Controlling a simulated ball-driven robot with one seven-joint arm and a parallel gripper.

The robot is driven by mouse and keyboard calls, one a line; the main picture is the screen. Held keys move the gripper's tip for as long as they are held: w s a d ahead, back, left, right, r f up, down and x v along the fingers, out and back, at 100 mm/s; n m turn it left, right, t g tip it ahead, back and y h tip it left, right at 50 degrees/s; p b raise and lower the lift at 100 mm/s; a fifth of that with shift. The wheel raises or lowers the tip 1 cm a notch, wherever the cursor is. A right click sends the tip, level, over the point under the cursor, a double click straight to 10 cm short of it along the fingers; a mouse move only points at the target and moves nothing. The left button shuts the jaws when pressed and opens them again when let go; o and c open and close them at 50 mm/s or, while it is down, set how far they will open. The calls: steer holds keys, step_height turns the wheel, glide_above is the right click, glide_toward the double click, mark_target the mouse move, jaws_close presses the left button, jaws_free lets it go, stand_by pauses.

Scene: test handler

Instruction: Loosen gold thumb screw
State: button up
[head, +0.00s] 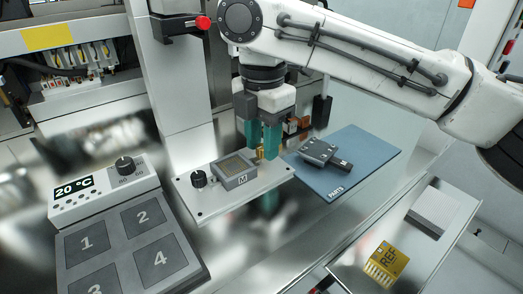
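My gripper (261,152) points down with two teal fingers at the right rear of a light metal plate (214,206). A small gold piece (261,154), likely the gold thumb screw, shows low between the fingertips and is mostly hidden by them. The fingers stand a little apart; I cannot tell whether they touch the gold piece. On the plate, a grey square socket (235,172) marked "M" sits left of the fingers, with a black knob (198,179) at the far left.
A blue "PARTS" mat (365,160) lies to the right, with a dark grey lid-like part (318,152) on it. A gold "REF" block (388,262) lies at lower right. A numbered thermal unit (120,225) reading 20 °C stands left. A metal column (170,80) rises behind the plate.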

steer(key=c, duration=0.5)
steer(key=shift+r+n+p, duration=0.3)
steer(key=shift+n+p, duration=0.4)
steer(key=shift+p, duration=0.35)
steer(key=shift+f+n+p, duration=0.25)
steer(key=shift+n+p, duration=0.15)
steer(key=shift+n, duration=0.5)
steer(key=shift+r+n+p, duration=0.15)
steer(key=shift+n+p, duration=0.6)
steer(key=shift+n, duration=0.95)
